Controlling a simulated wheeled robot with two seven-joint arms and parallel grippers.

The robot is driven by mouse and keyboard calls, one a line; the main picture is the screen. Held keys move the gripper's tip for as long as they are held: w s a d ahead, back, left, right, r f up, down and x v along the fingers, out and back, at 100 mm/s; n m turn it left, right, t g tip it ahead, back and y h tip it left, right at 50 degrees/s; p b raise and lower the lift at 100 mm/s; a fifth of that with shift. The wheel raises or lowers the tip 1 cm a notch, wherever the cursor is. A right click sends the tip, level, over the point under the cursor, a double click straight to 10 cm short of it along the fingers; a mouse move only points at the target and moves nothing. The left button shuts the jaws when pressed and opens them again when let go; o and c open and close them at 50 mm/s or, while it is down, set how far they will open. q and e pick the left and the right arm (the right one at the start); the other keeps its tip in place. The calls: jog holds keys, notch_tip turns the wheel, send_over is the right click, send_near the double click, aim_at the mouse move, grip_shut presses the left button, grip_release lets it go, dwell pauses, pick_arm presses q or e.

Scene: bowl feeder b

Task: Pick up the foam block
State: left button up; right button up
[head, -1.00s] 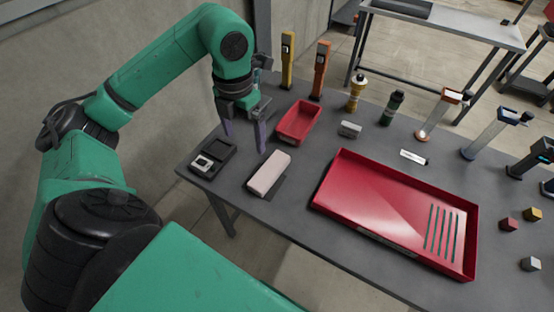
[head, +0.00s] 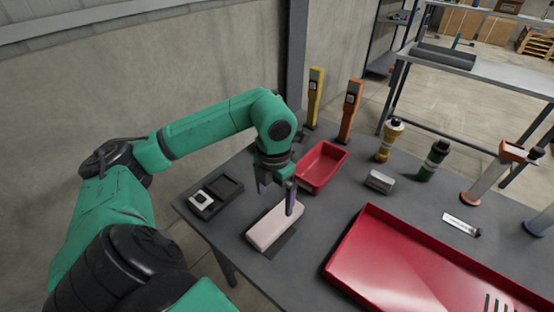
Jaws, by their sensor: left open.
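The foam block (head: 268,230), a pale pinkish-white oblong, lies flat on a dark patch near the table's left front edge. My left gripper (head: 277,201) is open and points down at the far end of the block. One purple-grey finger shows in front of the block's far right part, the other beyond its far left side. The gripper hides part of the block's far end. I cannot tell whether the fingers touch it. My right gripper is not in view.
A small red bin (head: 322,168) stands close behind the gripper. A dark tray with a square part (head: 203,197) lies left of the block. A large red tray (head: 345,245) is to the right, with bare table between. A grey block (head: 380,181) and upright tools stand farther back.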

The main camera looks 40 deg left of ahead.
aim_at(276, 218)
pick_arm(q)
jog(key=f, duration=0.3)
jog(key=f+p, duration=0.1)
jog(key=f, duration=0.2)
jog(key=f+p, duration=0.1)
jog(key=f, duration=0.2)
jog(key=shift+d, duration=0.25)
jog(key=shift+f, duration=0.3)
jog(key=c, duration=1.2)
jog(key=shift+c, duration=0.2)
jog(key=shift+w+r, duration=0.1)
jog(key=shift+r, duration=0.05)
